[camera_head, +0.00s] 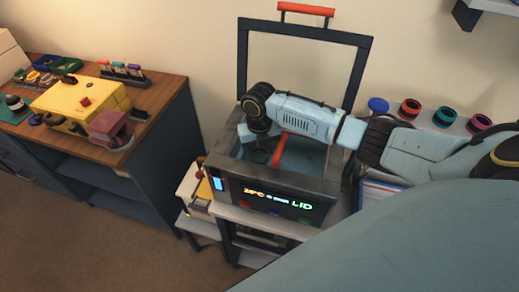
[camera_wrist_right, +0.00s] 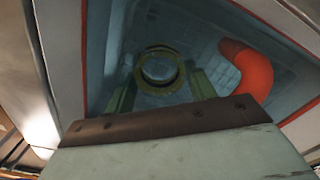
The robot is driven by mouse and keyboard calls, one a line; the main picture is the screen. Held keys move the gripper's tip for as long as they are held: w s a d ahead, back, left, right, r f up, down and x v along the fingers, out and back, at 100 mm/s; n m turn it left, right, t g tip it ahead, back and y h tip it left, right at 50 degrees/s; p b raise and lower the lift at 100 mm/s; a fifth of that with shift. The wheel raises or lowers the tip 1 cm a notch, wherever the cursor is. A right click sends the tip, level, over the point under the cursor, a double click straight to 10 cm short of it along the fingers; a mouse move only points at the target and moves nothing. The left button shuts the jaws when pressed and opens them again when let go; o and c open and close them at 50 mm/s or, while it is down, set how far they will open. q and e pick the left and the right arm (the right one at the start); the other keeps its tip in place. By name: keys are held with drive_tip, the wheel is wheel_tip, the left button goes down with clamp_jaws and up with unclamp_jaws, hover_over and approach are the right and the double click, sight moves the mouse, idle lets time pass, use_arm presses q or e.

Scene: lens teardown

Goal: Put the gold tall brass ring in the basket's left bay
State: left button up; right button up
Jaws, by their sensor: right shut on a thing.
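The gold brass ring (camera_wrist_right: 160,90) shows in the wrist view, upright on to the camera, between the two greenish fingers of my right gripper (camera_wrist_right: 160,84). The gripper is shut on it. In the head view my right gripper (camera_head: 258,156) reaches down into the open tank of the bench cleaner (camera_head: 270,196); the ring is hard to make out there. A blue-grey interior lies below the ring. An orange curved bar (camera_wrist_right: 245,68) is to its right; it also shows in the head view (camera_head: 279,150). I cannot tell the basket's bays apart. My left gripper is out of view.
The cleaner's framed lid (camera_head: 368,72) stands open behind the tank, with a red handle (camera_head: 306,9) on top. Several dark coloured-rim rings (camera_head: 445,116) stand on the shelf at right. A wooden bench (camera_head: 150,104) with a yellow case (camera_head: 82,104) is at left.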

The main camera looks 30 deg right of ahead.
drive_tip(key=o, duration=0.8)
drive_tip(key=shift+f, duration=0.15)
wheel_tip(320, 180, up, 12)
drive_tip(key=shift+r, duration=0.2)
